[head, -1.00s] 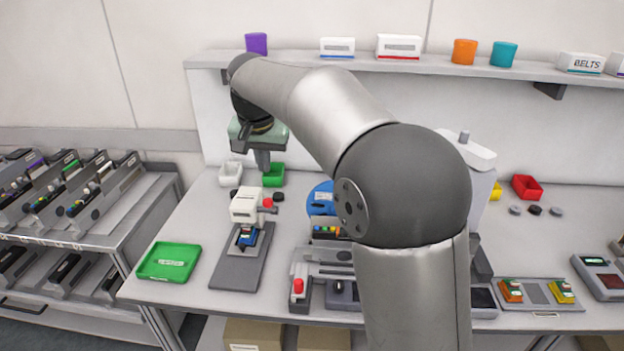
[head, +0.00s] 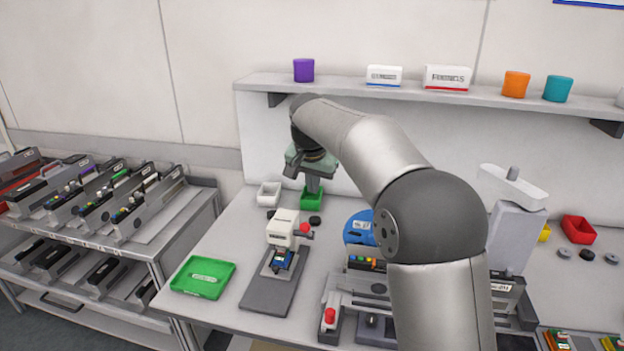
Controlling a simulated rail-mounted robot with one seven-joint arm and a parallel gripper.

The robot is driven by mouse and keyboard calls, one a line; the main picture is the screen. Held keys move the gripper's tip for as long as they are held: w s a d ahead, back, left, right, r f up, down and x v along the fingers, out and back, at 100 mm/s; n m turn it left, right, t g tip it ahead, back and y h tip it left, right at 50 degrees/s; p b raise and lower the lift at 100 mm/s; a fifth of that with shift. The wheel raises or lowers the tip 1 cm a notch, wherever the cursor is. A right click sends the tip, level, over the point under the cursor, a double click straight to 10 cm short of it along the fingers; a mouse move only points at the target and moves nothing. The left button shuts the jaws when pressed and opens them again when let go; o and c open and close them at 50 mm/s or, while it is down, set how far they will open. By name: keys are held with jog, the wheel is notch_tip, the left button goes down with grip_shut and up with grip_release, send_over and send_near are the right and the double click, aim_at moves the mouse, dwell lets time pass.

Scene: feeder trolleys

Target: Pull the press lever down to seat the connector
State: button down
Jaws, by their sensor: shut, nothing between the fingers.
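The press (head: 283,230) is a white head on a dark grey base plate, left of centre on the bench. Its lever (head: 304,229) sticks out to the right and ends in a red knob, at about the height of the press head. A small blue part (head: 282,260), seemingly the connector in its holder, sits under the head; its seating is too small to tell. My gripper (head: 313,187) points down, shut and empty, above and beyond the lever in the picture, apart from it. Its fingertips overlap a green bin in the view.
A green tray (head: 203,277) lies left of the press. A white bin (head: 269,193) and the green bin (head: 312,200) stand behind it. A blue reel (head: 359,229) and a grey fixture (head: 350,293) with a red knob stand to the right. A shelf (head: 430,95) runs above.

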aim_at(308, 231)
jog(key=f, duration=0.2)
jog(key=s+f+p, duration=0.1)
jog(key=f, duration=0.2)
jog(key=a+f, duration=0.1)
jog(key=f, duration=0.1)
jog(key=shift+s+f, duration=0.15)
jog(key=shift+f, duration=0.1)
